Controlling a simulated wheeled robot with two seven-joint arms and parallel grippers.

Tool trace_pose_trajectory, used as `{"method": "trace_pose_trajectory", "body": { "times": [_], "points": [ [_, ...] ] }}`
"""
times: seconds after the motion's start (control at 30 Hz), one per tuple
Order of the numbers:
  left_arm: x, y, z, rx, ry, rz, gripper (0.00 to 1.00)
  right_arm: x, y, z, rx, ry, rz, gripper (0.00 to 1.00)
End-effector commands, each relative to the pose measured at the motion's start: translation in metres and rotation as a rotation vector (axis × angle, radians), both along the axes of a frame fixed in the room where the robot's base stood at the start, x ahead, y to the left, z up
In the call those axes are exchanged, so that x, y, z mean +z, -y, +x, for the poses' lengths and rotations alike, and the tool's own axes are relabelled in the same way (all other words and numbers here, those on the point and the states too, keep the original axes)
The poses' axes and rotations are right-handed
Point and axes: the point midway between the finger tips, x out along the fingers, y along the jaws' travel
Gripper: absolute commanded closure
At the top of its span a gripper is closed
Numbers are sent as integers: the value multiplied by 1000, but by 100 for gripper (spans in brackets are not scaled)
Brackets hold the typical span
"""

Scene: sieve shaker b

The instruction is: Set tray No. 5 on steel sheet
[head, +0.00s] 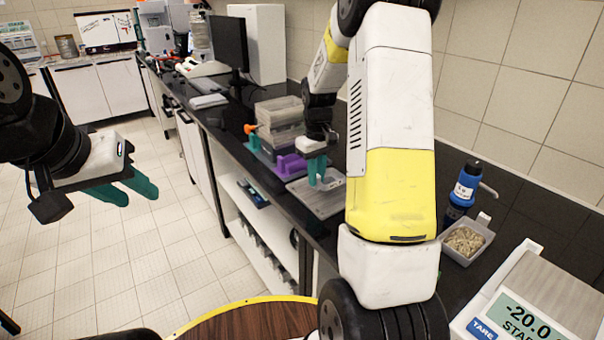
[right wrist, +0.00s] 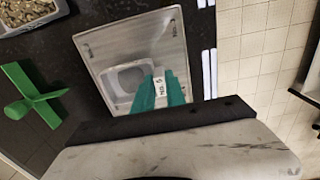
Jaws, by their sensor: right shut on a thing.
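Tray No. 5, a small translucent grey tray (head: 331,179), is at my right gripper (head: 317,170) over the steel sheet (head: 318,204) on the dark counter. In the right wrist view my teal right fingers (right wrist: 158,92) are shut on the tray's near wall, at its white "NO. 5" label (right wrist: 162,82). The tray (right wrist: 128,76) appears inside the outline of the steel sheet (right wrist: 105,48). I cannot tell whether its base touches the sheet. My left gripper (head: 125,190) is open and empty, over the floor left of the counter.
A stack of clear trays (head: 279,118) stands on a purple base (head: 291,163) beyond the sheet. A pellet bin (head: 466,242), a blue bottle (head: 463,192) and a scale (head: 510,305) are at right. A green cross-shaped object (right wrist: 32,95) lies beside the sheet.

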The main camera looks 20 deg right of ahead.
Motion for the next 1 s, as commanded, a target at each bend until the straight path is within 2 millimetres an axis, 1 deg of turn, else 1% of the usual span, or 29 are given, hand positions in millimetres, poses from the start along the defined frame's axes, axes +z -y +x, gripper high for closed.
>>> {"method": "trace_pose_trajectory", "body": {
  "times": [0.03, 0.1, 0.17, 0.53, 0.57, 0.63, 0.67, 1.0],
  "points": [
    [0, 0, 0, 0, 0, 0, 64, -9, 0, -1, 0, -5, 0, 100],
    [0, 0, 0, 0, 0, 0, 64, -20, 0, -1, 0, -5, 0, 100],
    [0, 0, 0, 0, 0, 0, 64, -25, 0, -1, 0, -3, 0, 100],
    [0, 0, 0, 0, 0, 0, 64, -30, 0, -1, 0, -2, 0, 100],
    [0, 0, 0, 0, 0, 0, 64, -29, 0, 0, 0, -2, -1, 78],
    [0, 0, 0, 0, 0, 0, 64, -29, 0, 0, 0, -1, 0, 64],
    [0, 0, 0, 0, 0, 0, 64, -29, 0, 0, 0, -1, 0, 62],
    [0, 0, 0, 0, 0, 0, 64, -26, 0, 0, 0, 0, 0, 62]
  ]
}}
